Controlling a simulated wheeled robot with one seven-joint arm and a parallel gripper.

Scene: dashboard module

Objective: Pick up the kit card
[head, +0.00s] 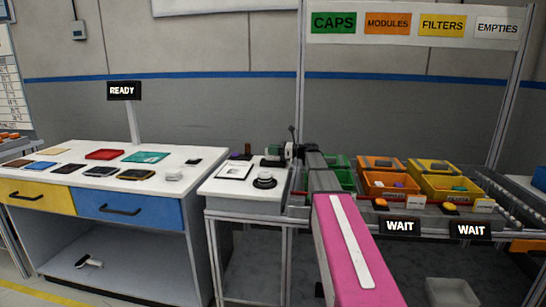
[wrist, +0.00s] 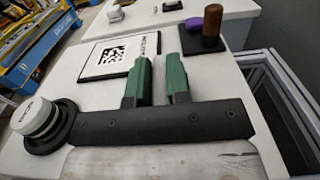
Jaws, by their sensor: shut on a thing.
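The kit card (wrist: 118,54) is a white square card with a black border, a black code pattern and print along one side. In the head view the kit card (head: 235,172) shows on the small white table. The fingers partly hide that part, and the exact contact is hard to see. I cannot tell whether the card is clear of the table. In the head view my gripper (head: 274,151) is small and dark.
A white round knob on a black base (wrist: 38,120) stands left of my gripper. A dark block with a brown cylinder (wrist: 212,25) and a purple piece stands at the upper right. Colored bins (head: 388,185) fill the rack to the right. A white drawer bench (head: 60,175) stands to the left.

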